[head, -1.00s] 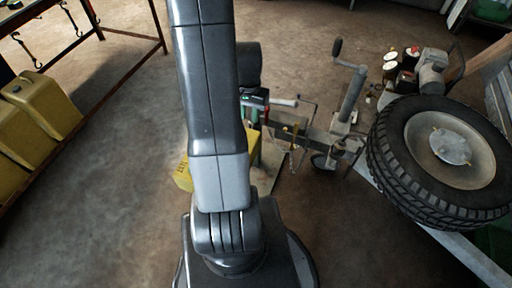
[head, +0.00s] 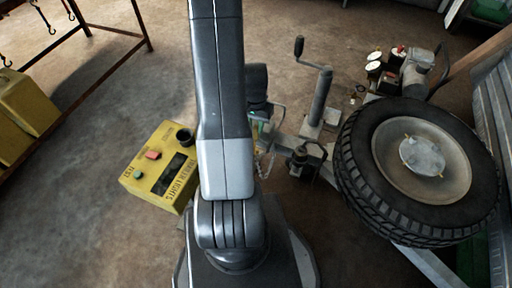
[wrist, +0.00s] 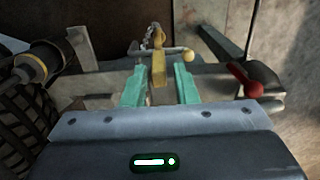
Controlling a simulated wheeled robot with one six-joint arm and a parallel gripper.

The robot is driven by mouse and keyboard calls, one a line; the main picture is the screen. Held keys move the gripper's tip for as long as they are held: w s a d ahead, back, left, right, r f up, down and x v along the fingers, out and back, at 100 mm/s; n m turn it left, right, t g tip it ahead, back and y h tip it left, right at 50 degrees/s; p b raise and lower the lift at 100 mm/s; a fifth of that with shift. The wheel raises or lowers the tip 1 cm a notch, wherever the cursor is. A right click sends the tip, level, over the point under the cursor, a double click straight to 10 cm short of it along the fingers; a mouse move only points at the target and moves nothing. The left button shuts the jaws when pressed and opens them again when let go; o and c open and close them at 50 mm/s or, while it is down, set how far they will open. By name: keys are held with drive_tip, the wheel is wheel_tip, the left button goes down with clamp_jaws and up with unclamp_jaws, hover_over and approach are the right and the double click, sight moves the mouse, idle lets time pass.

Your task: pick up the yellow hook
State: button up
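The yellow hook (wrist: 158,68) shows in the wrist view, upright, at a grey metal bar, with a small chain behind its top. My gripper (wrist: 159,84) has two teal fingers standing apart, one on each side of the hook's lower part. Gaps show between the hook and both fingers, so it is not clamped. How deep the hook sits between the fingertips I cannot tell. In the head view my arm hides the hook and most of the gripper.
A trailer frame with a jack (head: 318,100) and a spare tyre (head: 420,170) stands right of my arm. A yellow test box (head: 160,165) is on the left. In the wrist view, a red-tipped lever (wrist: 245,78) is right of the fingers. Open floor lies at left.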

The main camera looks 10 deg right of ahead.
drive_tip(key=shift+w+d+f+b, duration=0.1)
drive_tip(key=shift+d+f+b, duration=0.05)
drive_tip(key=shift+f, duration=0.85)
drive_tip(key=shift+w+d+f+b, duration=0.1)
drive_tip(key=shift+f+b, duration=0.05)
drive_tip(key=shift+f, duration=0.8)
clamp_jaws()
drive_tip(key=shift+r, duration=0.15)
